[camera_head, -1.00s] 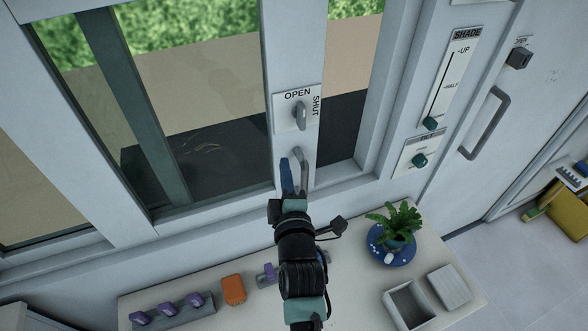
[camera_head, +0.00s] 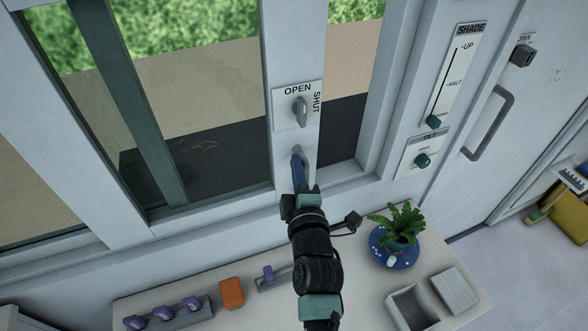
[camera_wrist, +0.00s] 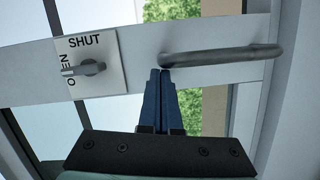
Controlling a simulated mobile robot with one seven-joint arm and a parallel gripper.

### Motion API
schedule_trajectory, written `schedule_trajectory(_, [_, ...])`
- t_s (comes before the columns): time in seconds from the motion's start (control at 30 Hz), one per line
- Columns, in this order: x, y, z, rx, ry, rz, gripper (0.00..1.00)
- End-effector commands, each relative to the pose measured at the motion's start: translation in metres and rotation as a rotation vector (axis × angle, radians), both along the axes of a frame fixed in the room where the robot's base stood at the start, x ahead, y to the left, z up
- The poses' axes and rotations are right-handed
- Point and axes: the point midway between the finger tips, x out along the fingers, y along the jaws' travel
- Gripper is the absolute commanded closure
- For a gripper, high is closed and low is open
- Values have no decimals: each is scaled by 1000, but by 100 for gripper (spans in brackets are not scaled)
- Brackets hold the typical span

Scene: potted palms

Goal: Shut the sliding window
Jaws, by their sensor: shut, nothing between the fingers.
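The sliding window's white sash stile (camera_head: 296,50) stands upright in the middle of the head view, with a gap between it and the right frame post (camera_head: 385,90). A latch plate (camera_head: 284,118) on the stile is marked OPEN and SHUT. Its grey lever (camera_wrist: 88,68) points to OPEN in the wrist view. Below it in the head view is a grey bar handle (camera_wrist: 225,54). My gripper (camera_head: 297,154) is shut and empty. Its blue fingertips (camera_wrist: 166,72) are at one end of the handle; whether they touch it I cannot tell. The fingers hide most of the handle in the head view.
A shelf below the window holds a potted palm (camera_head: 400,225) on a blue saucer, an orange block (camera_head: 231,293), purple-topped pieces (camera_head: 163,311) and an open grey box (camera_head: 412,308). SHADE (camera_head: 456,75) and tilt (camera_head: 420,155) controls are at right, beside a door (camera_head: 520,110).

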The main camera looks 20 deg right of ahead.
Motion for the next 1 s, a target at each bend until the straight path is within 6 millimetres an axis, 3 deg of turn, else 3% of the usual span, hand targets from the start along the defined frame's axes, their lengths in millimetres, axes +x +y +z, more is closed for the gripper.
schedule_trajectory(0.33, [-2,-42,-10,-4,-6,-8,100])
schedule_trajectory(1.0, [-6,-137,-5,-2,-2,-7,100])
